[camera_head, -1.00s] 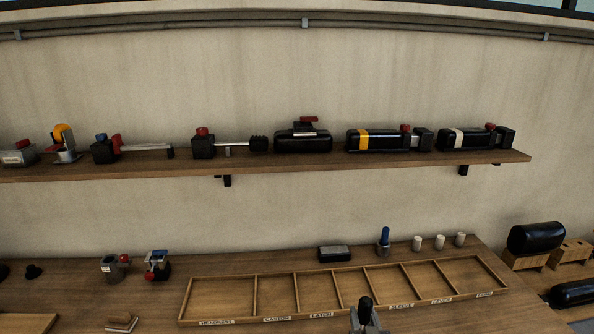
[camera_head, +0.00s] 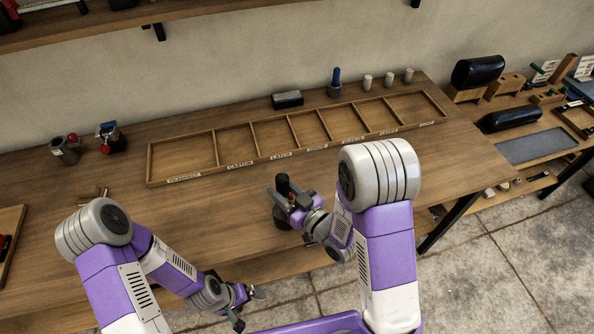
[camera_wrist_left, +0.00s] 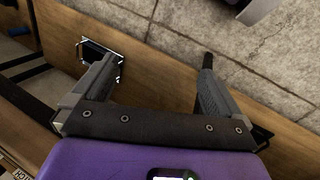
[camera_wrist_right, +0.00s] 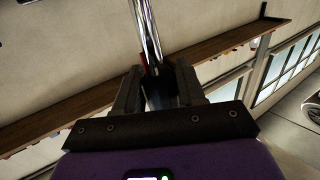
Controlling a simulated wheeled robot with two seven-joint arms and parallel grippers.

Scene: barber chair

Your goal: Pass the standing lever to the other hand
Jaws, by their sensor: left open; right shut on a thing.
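The standing lever (camera_head: 282,184) shows a black knob at the front edge of the bench, in front of the tray, in the head view. My right gripper (camera_head: 291,200) is shut on it. A dark part shows just below the fingers; I cannot tell if it belongs to the lever. In the right wrist view a chrome shaft (camera_wrist_right: 146,32) runs up from between the fingers of the right gripper (camera_wrist_right: 158,85). My left gripper (camera_head: 243,306) is open and empty, lower and to the left, in front of the bench edge. Its spread fingers show in the left wrist view (camera_wrist_left: 150,75).
A divided wooden tray (camera_head: 150,168) with labelled compartments lies on the bench (camera_head: 110,172). A dark block (camera_head: 287,99), a blue-handled piece (camera_head: 336,82) and small white cylinders stand behind it. A black cushion (camera_head: 478,70) is on the right. Floor lies open beyond the bench edge.

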